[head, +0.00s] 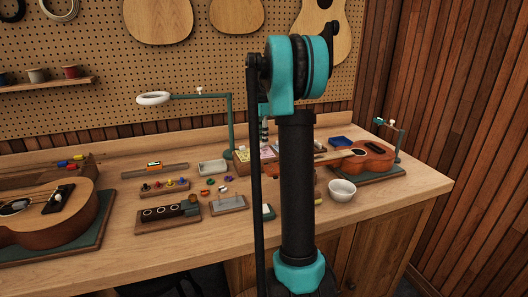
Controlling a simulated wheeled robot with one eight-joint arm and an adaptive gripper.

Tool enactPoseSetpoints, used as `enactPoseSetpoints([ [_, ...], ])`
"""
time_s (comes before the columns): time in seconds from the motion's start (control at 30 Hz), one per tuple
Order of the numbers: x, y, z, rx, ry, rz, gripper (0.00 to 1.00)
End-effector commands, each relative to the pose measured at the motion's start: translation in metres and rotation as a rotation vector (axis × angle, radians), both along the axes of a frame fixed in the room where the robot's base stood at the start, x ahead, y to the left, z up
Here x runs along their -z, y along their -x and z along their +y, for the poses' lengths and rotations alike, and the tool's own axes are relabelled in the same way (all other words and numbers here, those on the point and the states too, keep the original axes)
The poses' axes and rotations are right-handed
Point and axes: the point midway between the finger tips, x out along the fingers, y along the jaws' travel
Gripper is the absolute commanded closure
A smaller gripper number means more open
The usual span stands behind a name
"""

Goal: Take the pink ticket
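A small pink patch (267,151), which looks like the pink ticket, lies at the back middle of the workbench, just left of my arm's dark upright link. A pale yellow paper (243,156) lies to its left. Both seem to rest on a brown holder, whose right part is hidden behind my arm. My arm stands across the middle of the head view. A dark narrow part (264,131) hangs below the teal link, just above the pink patch in the picture, and may be my gripper. Its fingers cannot be made out.
A white bowl (342,190) and a ukulele (362,159) are right of my arm. A lamp (231,125) rises left of the papers. A grey tray (213,167), peg rack (165,188) and slotted block (168,215) stand further left.

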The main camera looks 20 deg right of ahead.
Motion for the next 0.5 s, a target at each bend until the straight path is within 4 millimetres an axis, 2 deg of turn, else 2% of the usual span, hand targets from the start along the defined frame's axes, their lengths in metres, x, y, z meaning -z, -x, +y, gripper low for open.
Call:
enactPoseSetpoints([
  [0.13,0.016,0.000,0.000,0.000,0.000,0.000,0.62],
  [0.4,0.019,0.000,0.000,0.001,0.000,0.000,0.62],
  [0.5,0.019,0.000,0.000,0.001,0.000,0.000,0.73],
])
